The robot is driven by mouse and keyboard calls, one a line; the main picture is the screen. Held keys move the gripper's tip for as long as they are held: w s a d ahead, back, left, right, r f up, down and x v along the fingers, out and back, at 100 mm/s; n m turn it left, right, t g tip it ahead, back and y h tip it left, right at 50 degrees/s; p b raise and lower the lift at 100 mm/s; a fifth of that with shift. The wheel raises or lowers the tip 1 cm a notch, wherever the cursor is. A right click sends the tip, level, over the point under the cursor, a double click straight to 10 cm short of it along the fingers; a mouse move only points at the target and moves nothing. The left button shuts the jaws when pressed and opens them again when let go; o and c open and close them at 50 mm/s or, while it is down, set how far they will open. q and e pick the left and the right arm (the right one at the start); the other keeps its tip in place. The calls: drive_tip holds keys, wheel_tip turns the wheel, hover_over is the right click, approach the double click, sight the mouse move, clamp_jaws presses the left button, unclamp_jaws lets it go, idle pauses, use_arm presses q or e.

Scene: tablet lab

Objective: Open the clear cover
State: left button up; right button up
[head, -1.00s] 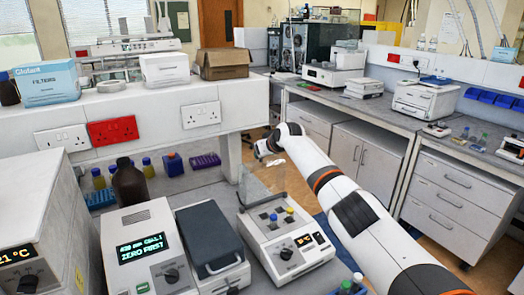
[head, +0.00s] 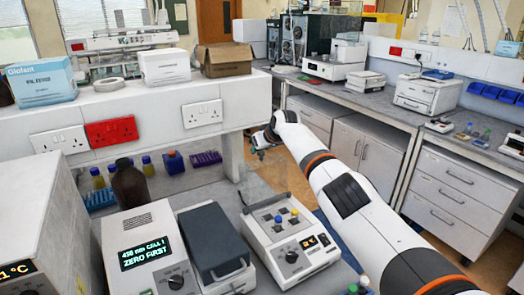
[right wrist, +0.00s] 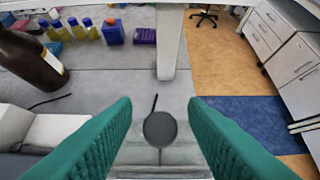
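The white instrument (head: 290,240) with dark knobs, coloured caps and a small lit display stands on the near bench. Its clear cover (head: 262,185) shows only as a faint see-through pane raised at the instrument's back edge; its exact angle is hard to tell. My right gripper (head: 262,147) is beyond and above that back edge, small and partly hidden by its own arm. In the right wrist view its two teal finger pads (right wrist: 160,135) are wide apart with nothing gripped. A dark round disc (right wrist: 160,128) shows between them. My left gripper is out of view.
A dark-lidded device (head: 212,240) and a display unit (head: 145,250) stand left of the instrument. A brown bottle (head: 130,185) and small bottles stand behind. A white shelf (head: 215,145) runs above. The floor gap (right wrist: 215,60) to the right is open.

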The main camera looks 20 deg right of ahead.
drive_tip(key=shift+o, duration=0.4)
drive_tip(key=shift+s+f, duration=0.1)
drive_tip(key=shift+f, duration=0.2)
drive_tip(key=shift+b+v, duration=0.4)
drive_tip(key=shift+v, duration=0.4)
drive_tip(key=b+v, duration=0.4)
drive_tip(key=v, duration=0.6)
drive_tip(key=shift+r, duration=0.25)
drive_tip(key=shift+d, duration=0.1)
